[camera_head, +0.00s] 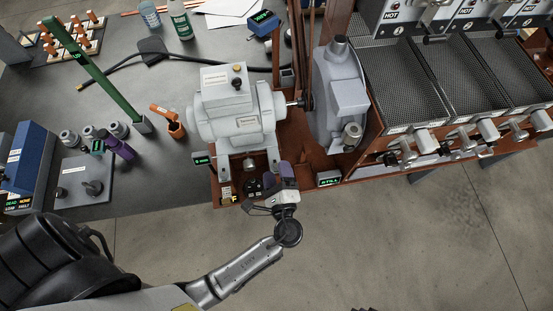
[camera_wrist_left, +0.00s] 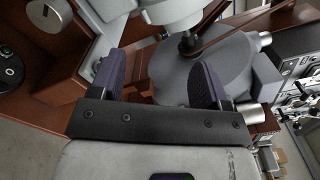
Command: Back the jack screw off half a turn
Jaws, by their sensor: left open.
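A pale grey motor (camera_head: 238,112) sits on a reddish-brown wooden base at the bench's front edge. A small metal screw-like part (camera_head: 249,165) stands below its front side; it may be the jack screw, but it is too small to be sure. In the left wrist view a round metal head (camera_wrist_left: 50,14) shows at the upper left, outside my fingers. My left gripper (camera_head: 284,172) is just right of the screw-like part. In the left wrist view its purple fingers (camera_wrist_left: 160,82) are wide apart with nothing between them. My right gripper is out of view.
A grey drive housing (camera_head: 340,95) stands right of the motor, joined by a shaft. A black control with a knob (camera_head: 253,187) and a small display (camera_head: 329,179) are at the front edge. Roaster trays (camera_head: 402,88) fill the right. The floor in front is clear.

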